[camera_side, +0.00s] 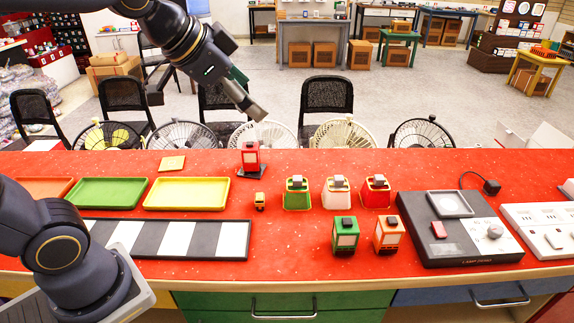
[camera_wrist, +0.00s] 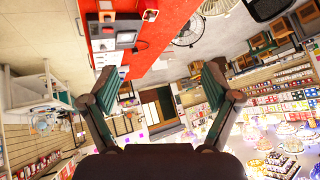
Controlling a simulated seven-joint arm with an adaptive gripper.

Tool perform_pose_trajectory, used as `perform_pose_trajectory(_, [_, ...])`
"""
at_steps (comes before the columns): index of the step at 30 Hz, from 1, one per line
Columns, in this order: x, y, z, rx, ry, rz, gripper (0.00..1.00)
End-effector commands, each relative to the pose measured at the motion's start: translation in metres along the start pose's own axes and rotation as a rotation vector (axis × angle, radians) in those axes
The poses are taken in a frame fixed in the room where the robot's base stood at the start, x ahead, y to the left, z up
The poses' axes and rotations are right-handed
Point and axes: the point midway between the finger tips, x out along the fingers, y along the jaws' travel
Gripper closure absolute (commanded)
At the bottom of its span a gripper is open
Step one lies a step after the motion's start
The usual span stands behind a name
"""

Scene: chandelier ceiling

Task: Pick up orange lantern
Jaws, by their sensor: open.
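The orange lantern (camera_side: 388,236) stands upright on the red counter in the side view, at the front right of the lantern group. It has a pale front panel and a dark top. A green lantern (camera_side: 345,236) stands just left of it, a little apart. My gripper (camera_side: 206,104) is raised beyond the counter's back edge, up and left of the orange lantern and well away from it. In the wrist view, my gripper (camera_wrist: 160,76) has its fingers spread wide with nothing between them.
Green (camera_side: 297,193), white (camera_side: 336,193) and red (camera_side: 375,193) lanterns stand in a row behind. Another red lantern (camera_side: 250,158) and a tiny orange-yellow piece (camera_side: 259,202) are further left. A dark control box (camera_side: 460,232) is close on the right. Trays (camera_side: 186,193) lie left.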

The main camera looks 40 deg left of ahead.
Motion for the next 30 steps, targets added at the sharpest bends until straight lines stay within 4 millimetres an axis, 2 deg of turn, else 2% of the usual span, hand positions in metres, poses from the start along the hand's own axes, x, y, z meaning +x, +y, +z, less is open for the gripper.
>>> perform_pose_trajectory(1, [0.019, 0.003, -0.022, 0.051, 0.005, 0.023, 0.12])
perform_pose_trajectory(3, [0.048, 0.011, -0.051, 0.122, 0.024, 0.058, 0.12])
perform_pose_trajectory(5, [0.077, 0.021, -0.072, 0.173, 0.034, 0.097, 0.12])
perform_pose_trajectory(6, [0.097, 0.028, -0.085, 0.2, 0.042, 0.125, 0.12])
perform_pose_trajectory(10, [0.168, 0.058, -0.107, 0.245, 0.05, 0.231, 0.12])
perform_pose_trajectory(13, [0.216, 0.081, -0.107, 0.237, 0.034, 0.31, 0.12])
perform_pose_trajectory(15, [0.243, 0.095, -0.099, 0.217, 0.008, 0.359, 0.12])
perform_pose_trajectory(18, [0.27, 0.111, -0.082, 0.197, -0.034, 0.411, 0.12])
perform_pose_trajectory(22, [0.287, 0.122, -0.065, 0.185, -0.072, 0.442, 0.12])
perform_pose_trajectory(26, [0.305, 0.131, -0.06, 0.182, -0.078, 0.445, 0.12])
perform_pose_trajectory(30, [0.335, 0.145, -0.056, 0.184, -0.079, 0.445, 0.12])
